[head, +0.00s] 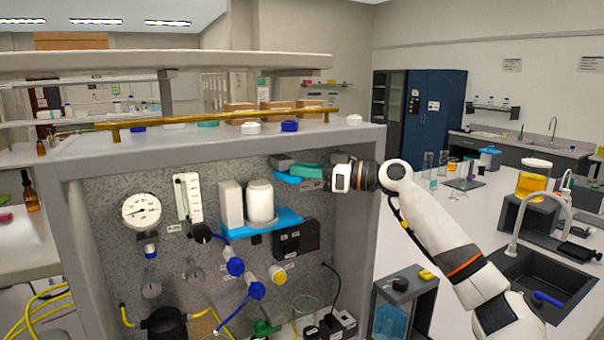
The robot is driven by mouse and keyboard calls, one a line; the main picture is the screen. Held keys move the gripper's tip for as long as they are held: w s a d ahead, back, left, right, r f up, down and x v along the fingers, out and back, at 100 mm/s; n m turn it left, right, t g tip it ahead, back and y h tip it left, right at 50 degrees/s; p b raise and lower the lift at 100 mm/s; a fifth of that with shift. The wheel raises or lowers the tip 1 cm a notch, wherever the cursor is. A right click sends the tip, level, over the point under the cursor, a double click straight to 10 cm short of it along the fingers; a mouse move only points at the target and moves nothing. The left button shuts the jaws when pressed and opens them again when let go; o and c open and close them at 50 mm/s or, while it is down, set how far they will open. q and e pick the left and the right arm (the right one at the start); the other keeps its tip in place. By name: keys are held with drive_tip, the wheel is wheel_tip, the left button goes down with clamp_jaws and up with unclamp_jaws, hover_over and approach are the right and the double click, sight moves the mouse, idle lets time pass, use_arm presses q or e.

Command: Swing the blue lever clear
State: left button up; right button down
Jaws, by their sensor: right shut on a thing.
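On the upper right of the speckled panel, a short flat blue lever (287,178) sits just below a teal-green piece (306,169), between small grey blocks. My right gripper (326,178) reaches in from the right and is shut at this spot. The grip looks to be on the blue lever, but the fingertips are small and partly hidden, so the exact contact does not show clearly. My left gripper is not in view.
Left of the lever, a blue bracket (270,224) carries a white cylinder (260,202). Blue-handled valves (235,267) stand lower down, with a pressure gauge (141,211) at left. The rig's grey frame (362,146) stands close below and behind my right wrist.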

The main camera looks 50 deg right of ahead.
drive_tip(key=n+y, duration=0.1)
drive_tip(key=d+n+g+y+p, duration=0.1)
drive_tip(key=shift+w+g+y, duration=0.1)
drive_tip(key=shift+g+y, duration=0.2)
drive_tip(key=shift+y, duration=0.1)
drive_tip(key=shift+f, duration=0.1)
drive_tip(key=c, duration=1.3)
unclamp_jaws()
drive_tip(key=shift+d, duration=0.1)
drive_tip(key=shift+o, duration=0.2)
